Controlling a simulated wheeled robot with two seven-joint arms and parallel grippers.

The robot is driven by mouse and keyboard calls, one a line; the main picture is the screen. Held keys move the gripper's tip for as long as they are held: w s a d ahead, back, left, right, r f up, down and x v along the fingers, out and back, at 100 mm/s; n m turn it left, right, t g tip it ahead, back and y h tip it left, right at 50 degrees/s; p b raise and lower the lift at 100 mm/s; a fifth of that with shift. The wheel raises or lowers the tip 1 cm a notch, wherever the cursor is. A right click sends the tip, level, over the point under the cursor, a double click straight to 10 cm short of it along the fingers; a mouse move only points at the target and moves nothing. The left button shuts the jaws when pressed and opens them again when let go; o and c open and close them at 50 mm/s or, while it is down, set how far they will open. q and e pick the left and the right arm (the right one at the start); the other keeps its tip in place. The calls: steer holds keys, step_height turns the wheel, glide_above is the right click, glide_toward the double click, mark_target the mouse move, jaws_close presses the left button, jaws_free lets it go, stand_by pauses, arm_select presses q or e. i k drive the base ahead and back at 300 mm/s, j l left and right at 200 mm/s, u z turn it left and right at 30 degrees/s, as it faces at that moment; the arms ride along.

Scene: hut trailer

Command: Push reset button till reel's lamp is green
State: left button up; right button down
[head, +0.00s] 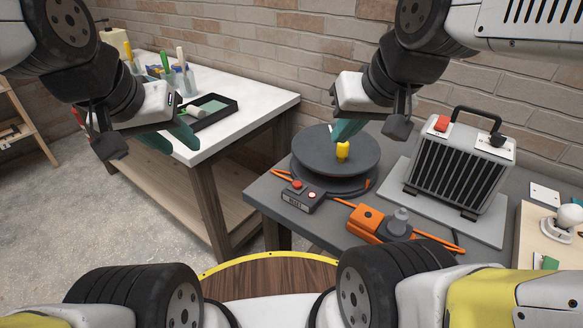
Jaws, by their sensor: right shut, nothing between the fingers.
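The reel (318,163) is a dark round drum with a yellow knob (343,151) on top, standing on the grey table. In front of it sits a small dark reset box with a label (295,202). The box carries a red button (297,186) and a small round lamp (312,195) that looks reddish, not green. My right gripper (346,131) is shut and empty above the reel, behind the yellow knob; its teal fingers are partly hidden by its own body. My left gripper (171,138) is open and empty near the white table's front edge, away from the reel.
An orange tool (368,222) lies right of the reset box, with orange cable near it. A black-grilled heater (459,168) stands behind on a grey slab. The white table (236,124) at left holds a black tray (207,110) and tool cups.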

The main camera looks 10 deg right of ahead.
mark_target(297, 185)
steer(key=k+z, duration=0.4)
steer(key=k+l+z, duration=0.2)
steer(key=z, duration=0.2)
steer(key=k, duration=0.1)
